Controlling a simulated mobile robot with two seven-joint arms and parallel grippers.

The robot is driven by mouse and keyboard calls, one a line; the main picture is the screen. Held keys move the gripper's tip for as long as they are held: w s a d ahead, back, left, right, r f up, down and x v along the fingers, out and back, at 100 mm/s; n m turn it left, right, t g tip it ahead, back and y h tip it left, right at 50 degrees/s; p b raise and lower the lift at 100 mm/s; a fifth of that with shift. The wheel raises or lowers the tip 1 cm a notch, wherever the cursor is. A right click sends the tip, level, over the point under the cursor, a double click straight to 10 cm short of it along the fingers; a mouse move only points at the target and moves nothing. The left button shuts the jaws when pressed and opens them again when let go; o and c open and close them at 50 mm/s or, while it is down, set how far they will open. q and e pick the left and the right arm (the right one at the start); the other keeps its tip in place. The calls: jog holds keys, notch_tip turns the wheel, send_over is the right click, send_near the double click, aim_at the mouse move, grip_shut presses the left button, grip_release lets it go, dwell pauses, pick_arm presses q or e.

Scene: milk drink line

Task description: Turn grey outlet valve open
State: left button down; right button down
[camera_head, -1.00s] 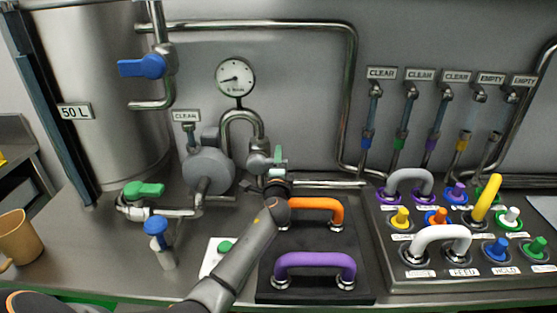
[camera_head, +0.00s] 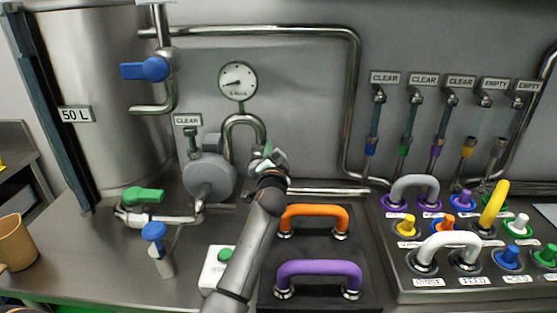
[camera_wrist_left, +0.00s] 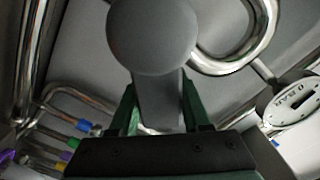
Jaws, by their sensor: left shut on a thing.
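The grey outlet valve handle (camera_wrist_left: 152,38) fills the upper middle of the left wrist view, with a wide rounded end and a narrower stem. My left gripper (camera_wrist_left: 158,105) has its green fingers on either side of that stem and is shut on it. In the head view my left gripper (camera_head: 268,158) is at the valve, below the curved steel pipe (camera_head: 244,122) beside the pump. My gripper and wrist hide most of the valve there, so its angle is hard to tell. My right gripper is not in view.
A round gauge (camera_head: 238,81) is above the valve. The grey pump (camera_head: 209,176) stands close on the left. Orange (camera_head: 314,213) and purple (camera_head: 318,270) handles rise from a black plate below right. A green-handled valve (camera_head: 143,195) is farther left.

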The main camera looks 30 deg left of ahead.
aim_at(260, 141)
pick_arm(q)
jog(key=shift+s+a+r+n+p, duration=0.15)
jog(key=shift+s+a+r+n, duration=0.35)
jog(key=shift+n, duration=1.05)
jog(key=shift+s+a+r+n+p, duration=0.1)
jog(key=shift+s+a+n+p, duration=0.15)
jog(key=shift+a+n, duration=0.9)
jog(key=shift+s+a+r+n+p, duration=0.1)
jog(key=shift+s+r+n, duration=0.2)
jog(key=shift+n, duration=1.7)
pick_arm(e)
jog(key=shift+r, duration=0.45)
pick_arm(q)
jog(key=shift+c, duration=1.8)
grip_release()
jog(key=shift+s+a, duration=0.1)
jog(key=shift+s, duration=0.15)
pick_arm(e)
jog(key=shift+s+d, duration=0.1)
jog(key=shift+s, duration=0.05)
